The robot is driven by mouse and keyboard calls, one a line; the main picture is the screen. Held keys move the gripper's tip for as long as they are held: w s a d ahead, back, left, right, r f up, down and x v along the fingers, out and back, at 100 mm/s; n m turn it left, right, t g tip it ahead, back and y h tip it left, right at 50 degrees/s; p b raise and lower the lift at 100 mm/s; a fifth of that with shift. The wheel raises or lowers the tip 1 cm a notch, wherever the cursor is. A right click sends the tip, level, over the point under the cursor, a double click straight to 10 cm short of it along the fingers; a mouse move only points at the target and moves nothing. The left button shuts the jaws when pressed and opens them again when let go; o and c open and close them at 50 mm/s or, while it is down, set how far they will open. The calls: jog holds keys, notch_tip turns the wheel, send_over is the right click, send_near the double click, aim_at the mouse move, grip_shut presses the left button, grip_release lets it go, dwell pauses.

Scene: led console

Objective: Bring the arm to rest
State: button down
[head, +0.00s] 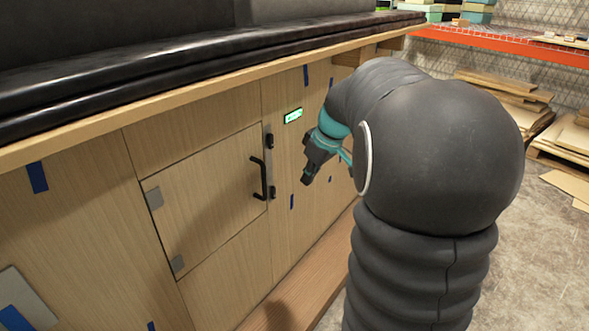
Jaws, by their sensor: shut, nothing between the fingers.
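My gripper (307,179) is shut and empty. It hangs at the end of my arm, in front of the wooden console (229,106), pointing down and to the left. It is to the right of the black door handle (259,178) and below a small green lit display (293,116). I cannot tell how far it is from the panel. My dark-covered arm fills the right middle of the head view and hides part of the console behind it.
A cabinet door (205,200) with grey hinges sits closed in the console. A black padded top (180,60) overhangs it. A wooden ledge (318,270) runs along the bottom. Cardboard stacks (502,92) and an orange-edged shelf (500,44) stand at the right, with bare floor (545,240) before them.

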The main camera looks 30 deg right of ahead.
jog(key=shift+s+d, duration=0.1)
jog(key=shift+s, duration=0.1)
jog(key=s+a+m+h, duration=0.1)
jog(key=s+a+m, duration=0.1)
jog(key=s+a, duration=0.6)
jog(key=s+a+m+t+h, duration=0.1)
jog(key=s+a+m, duration=0.2)
jog(key=s+a, duration=0.5)
jog(key=s, duration=0.7)
jog(key=shift+s+a+f+t, duration=0.15)
jog(key=shift+s+a+t, duration=0.15)
jog(key=shift+a, duration=0.05)
